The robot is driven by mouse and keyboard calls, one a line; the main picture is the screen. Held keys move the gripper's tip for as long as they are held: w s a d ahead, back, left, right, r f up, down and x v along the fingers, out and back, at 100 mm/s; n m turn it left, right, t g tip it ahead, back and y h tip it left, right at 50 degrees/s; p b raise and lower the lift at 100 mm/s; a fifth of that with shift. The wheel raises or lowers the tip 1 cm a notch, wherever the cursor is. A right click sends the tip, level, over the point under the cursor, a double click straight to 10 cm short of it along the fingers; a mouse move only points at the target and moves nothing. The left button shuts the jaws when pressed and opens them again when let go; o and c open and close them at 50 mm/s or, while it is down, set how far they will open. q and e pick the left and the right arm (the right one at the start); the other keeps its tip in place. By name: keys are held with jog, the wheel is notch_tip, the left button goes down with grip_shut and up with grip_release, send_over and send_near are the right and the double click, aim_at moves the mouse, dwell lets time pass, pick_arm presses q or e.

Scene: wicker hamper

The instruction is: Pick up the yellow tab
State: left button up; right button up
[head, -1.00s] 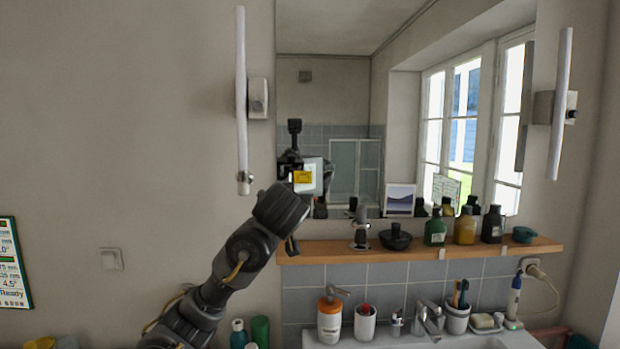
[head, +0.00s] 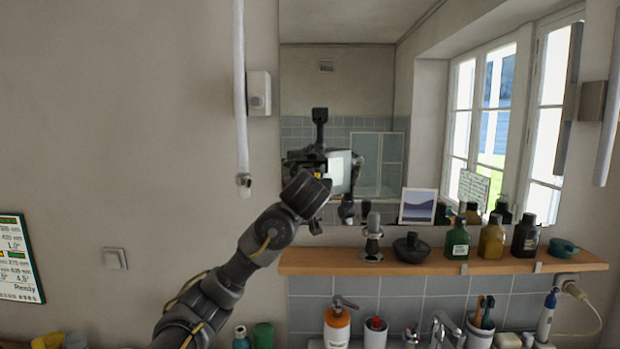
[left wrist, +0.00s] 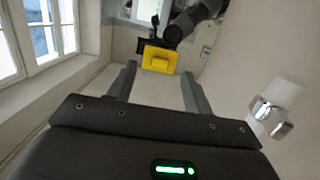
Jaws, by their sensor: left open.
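The yellow tab (left wrist: 160,58) is a bright, blocky yellow piece with a raised middle, with dark parts behind it. In the left wrist view it lies at the upper middle, between and just past the fingertips of my left gripper (left wrist: 160,76). The fingers stand apart, with a gap on both sides of the tab; I cannot tell how deep it lies. In the head view only a small bit of the yellow tab (head: 318,176) shows above my left wrist, in front of the mirror. My left fingers are hidden there. My right gripper is not in view.
A wall mirror (head: 330,90) stands behind my left arm. A wooden shelf (head: 400,266) with several bottles (head: 491,240) runs below it. A tube lamp (head: 240,100) is to the left. The left wall is mostly bare.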

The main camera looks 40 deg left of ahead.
pick_arm(q)
jog(key=p+x, duration=0.3)
jog(key=x, duration=0.2)
jog(key=shift+r+p, duration=0.15)
jog(key=shift+p, duration=0.15)
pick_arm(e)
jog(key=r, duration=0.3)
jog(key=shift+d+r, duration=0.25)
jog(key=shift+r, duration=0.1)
pick_arm(q)
jog(key=shift+c, duration=0.4)
jog(key=c, duration=0.5)
jog(key=shift+a, duration=0.1)
jog(key=c, duration=0.5)
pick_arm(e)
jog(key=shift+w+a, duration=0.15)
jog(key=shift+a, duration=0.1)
